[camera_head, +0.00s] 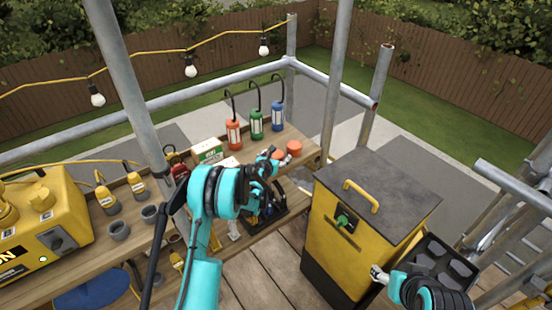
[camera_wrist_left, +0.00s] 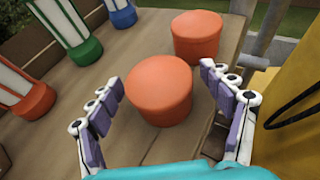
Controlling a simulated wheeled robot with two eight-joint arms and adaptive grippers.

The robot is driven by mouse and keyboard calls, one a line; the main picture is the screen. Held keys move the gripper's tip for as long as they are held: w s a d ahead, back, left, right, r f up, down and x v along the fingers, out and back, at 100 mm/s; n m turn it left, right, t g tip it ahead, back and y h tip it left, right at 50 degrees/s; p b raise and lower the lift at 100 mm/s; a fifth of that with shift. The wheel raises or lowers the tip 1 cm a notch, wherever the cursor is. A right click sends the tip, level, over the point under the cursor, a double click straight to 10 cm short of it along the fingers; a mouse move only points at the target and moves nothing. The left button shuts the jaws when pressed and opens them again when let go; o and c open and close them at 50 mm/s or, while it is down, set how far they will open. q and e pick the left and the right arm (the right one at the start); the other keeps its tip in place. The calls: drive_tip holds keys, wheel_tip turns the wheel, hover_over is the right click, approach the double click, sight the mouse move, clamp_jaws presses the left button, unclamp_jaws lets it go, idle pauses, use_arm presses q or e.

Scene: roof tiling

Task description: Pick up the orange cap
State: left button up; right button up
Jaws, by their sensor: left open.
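Two round orange caps stand on the wooden bench. In the left wrist view the nearer cap (camera_wrist_left: 159,92) lies between the spread fingers of my left gripper (camera_wrist_left: 161,78), with a gap on either side. The other cap (camera_wrist_left: 197,38) stands just beyond it. In the head view the farther cap (camera_head: 294,148) is clear, and the nearer one (camera_head: 278,154) is partly hidden by my left gripper (camera_head: 270,158). My left gripper is open and empty. My right gripper (camera_head: 377,273) is at the lower right, away from the caps; its jaw opening is unclear.
Red (camera_head: 233,133), green (camera_head: 257,124) and blue (camera_head: 278,117) bottles with hooked tubes stand at the bench's back edge. A yellow bin with a dark lid (camera_head: 385,190) stands right of the bench. Scaffold poles (camera_head: 335,80) rise around it. A yellow machine (camera_head: 40,225) is at left.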

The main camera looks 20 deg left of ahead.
use_arm(q)
drive_tip(key=c, duration=1.2)
